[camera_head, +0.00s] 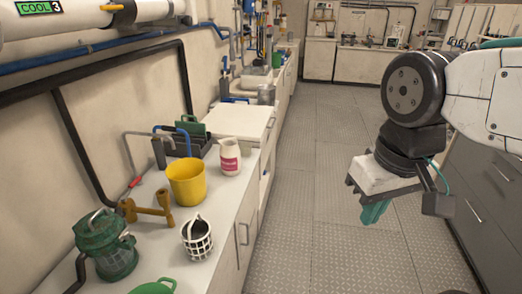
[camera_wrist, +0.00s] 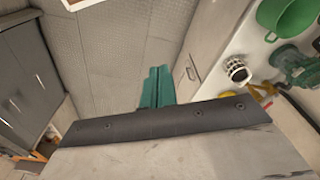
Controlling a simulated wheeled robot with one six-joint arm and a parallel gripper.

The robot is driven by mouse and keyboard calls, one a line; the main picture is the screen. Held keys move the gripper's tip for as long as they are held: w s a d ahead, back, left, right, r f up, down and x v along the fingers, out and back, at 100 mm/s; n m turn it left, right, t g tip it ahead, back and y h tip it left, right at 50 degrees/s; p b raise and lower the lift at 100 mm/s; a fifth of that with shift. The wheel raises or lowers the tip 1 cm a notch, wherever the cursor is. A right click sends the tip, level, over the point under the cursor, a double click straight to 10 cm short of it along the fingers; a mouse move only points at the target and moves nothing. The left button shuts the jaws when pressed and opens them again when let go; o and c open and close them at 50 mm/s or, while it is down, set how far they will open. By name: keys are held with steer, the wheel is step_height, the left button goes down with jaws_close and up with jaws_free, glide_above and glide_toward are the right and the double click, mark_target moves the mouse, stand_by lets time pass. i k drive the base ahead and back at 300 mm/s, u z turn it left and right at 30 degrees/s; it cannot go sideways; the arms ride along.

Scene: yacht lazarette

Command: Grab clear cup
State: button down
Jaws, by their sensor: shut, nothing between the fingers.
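I cannot make out a clear cup in either view. The nearest cup-shaped thing is a small white lattice holder (camera_head: 197,238) with a handle and a dark inside, standing on the left counter; it also shows in the wrist view (camera_wrist: 237,70). My gripper (camera_head: 375,212) has green fingers, pointing down over the floor aisle at the right, well apart from the counter. In the wrist view the fingers (camera_wrist: 157,88) are together with nothing between them.
The left counter (camera_head: 150,268) holds a yellow bucket (camera_head: 187,182), a white jug (camera_head: 230,157), a green lantern (camera_head: 106,245), a brown fitting (camera_head: 148,212) and a green bowl (camera_head: 153,287). Grey cabinets (camera_head: 488,200) stand at the right. The floor (camera_head: 325,190) between is free.

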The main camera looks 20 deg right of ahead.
mark_target(246, 150)
steer(key=z, duration=0.45)
steer(key=i, duration=0.9)
steer(key=z, duration=0.5)
steer(key=i, duration=1.05)
steer(key=u, duration=0.2)
